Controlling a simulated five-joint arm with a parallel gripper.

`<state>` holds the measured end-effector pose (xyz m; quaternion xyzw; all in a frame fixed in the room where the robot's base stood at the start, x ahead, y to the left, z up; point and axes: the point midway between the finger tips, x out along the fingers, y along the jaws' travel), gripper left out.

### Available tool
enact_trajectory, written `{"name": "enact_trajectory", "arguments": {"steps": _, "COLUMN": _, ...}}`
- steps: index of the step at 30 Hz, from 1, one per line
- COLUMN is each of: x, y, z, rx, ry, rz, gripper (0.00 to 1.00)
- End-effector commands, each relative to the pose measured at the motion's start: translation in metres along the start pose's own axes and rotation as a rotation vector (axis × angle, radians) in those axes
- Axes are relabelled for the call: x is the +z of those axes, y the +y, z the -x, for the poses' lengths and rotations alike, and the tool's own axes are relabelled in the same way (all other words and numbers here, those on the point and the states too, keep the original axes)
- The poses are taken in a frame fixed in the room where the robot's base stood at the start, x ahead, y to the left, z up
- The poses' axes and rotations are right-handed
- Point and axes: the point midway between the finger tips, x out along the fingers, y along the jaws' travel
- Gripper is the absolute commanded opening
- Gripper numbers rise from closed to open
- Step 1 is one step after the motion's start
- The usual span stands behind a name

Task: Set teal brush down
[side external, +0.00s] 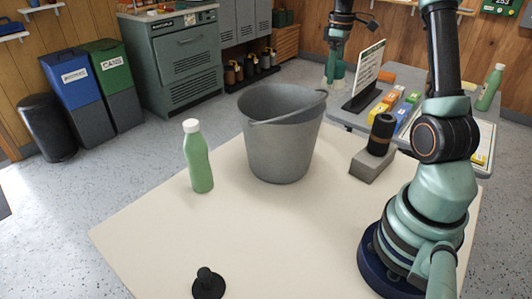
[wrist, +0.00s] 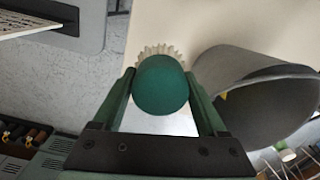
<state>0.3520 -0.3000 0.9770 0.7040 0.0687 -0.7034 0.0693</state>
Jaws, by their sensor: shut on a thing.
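The teal brush (wrist: 160,84) shows in the wrist view as a round dark-teal body with a fringe of pale bristles beyond it. My gripper (wrist: 160,80) is shut on it, with one finger on each side. In the side external view my gripper (side external: 335,72) hangs in the air behind the grey bucket's rim; the brush cannot be told clearly from the fingers there.
The grey bucket (side external: 280,150) stands on the cream table (side external: 150,235); it is also at right in the wrist view (wrist: 240,95). A green bottle (side external: 197,160), a dark cylinder (side external: 381,134) on a grey block and a black knobbed stand (side external: 207,284) share the table. A sign (side external: 367,72) stands behind.

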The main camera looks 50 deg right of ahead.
Motion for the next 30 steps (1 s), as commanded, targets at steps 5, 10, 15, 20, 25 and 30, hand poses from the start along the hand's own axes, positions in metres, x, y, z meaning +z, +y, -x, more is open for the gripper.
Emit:
{"name": "enact_trajectory", "arguments": {"steps": 5, "x": 0.001, "y": -0.002, "z": -0.043, "rx": -0.006, "ry": -0.004, "rz": 0.001, "gripper": 0.17}}
{"name": "enact_trajectory", "arguments": {"steps": 10, "x": 0.001, "y": -0.002, "z": -0.085, "rx": -0.005, "ry": -0.004, "rz": 0.001, "gripper": 0.17}}
{"name": "enact_trajectory", "arguments": {"steps": 15, "x": 0.001, "y": -0.001, "z": -0.122, "rx": -0.004, "ry": -0.003, "rz": 0.001, "gripper": 0.17}}
{"name": "enact_trajectory", "arguments": {"steps": 20, "x": 0.000, "y": -0.001, "z": -0.141, "rx": -0.001, "ry": -0.001, "rz": 0.001, "gripper": 0.17}}
{"name": "enact_trajectory", "arguments": {"steps": 25, "x": 0.001, "y": -0.001, "z": -0.154, "rx": -0.002, "ry": -0.002, "rz": 0.001, "gripper": 0.17}}
{"name": "enact_trajectory", "arguments": {"steps": 30, "x": 0.001, "y": -0.001, "z": -0.179, "rx": -0.003, "ry": -0.002, "rz": 0.001, "gripper": 0.17}}
